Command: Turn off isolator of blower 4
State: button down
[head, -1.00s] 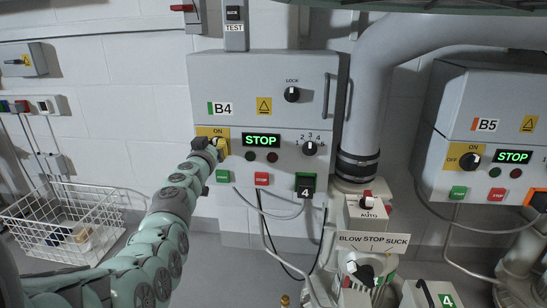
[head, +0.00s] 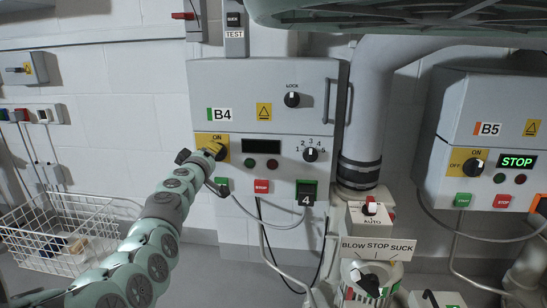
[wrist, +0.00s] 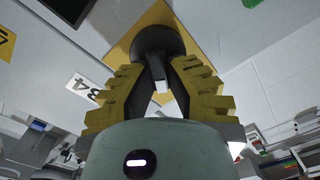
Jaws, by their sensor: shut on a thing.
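The B4 panel (head: 282,185) is a grey box on the wall with a B4 label (head: 220,114) and a green-marked 4 plate (head: 305,197). Its isolator has a yellow plate (head: 206,139) marked ON at the panel's left side. My gripper (head: 214,151) is at this isolator and hides most of its knob. In the wrist view the yellow-padded fingers (wrist: 161,84) are shut on the black isolator knob (wrist: 158,40), with the yellow plate behind it. The B4 display (head: 234,146) is dark. The knob's exact angle is hard to tell.
The B5 panel (head: 480,150) at right has a lit STOP display. A large grey pipe (head: 370,110) and a BLOW STOP SUCK selector (head: 372,271) stand between the panels. A wire basket (head: 65,228) hangs low at left.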

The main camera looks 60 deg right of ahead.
jog(key=n, duration=0.3)
jog(key=f+n+b, duration=0.1)
jog(key=n, duration=0.2)
jog(key=shift+w+a+n, duration=0.1)
jog(key=shift+n, duration=0.2)
jog(key=shift+f, duration=0.1)
dwell(0.3)
jog(key=c, duration=0.9)
grip_release()
jog(key=shift+c, duration=0.2)
jog(key=shift+r, duration=0.2)
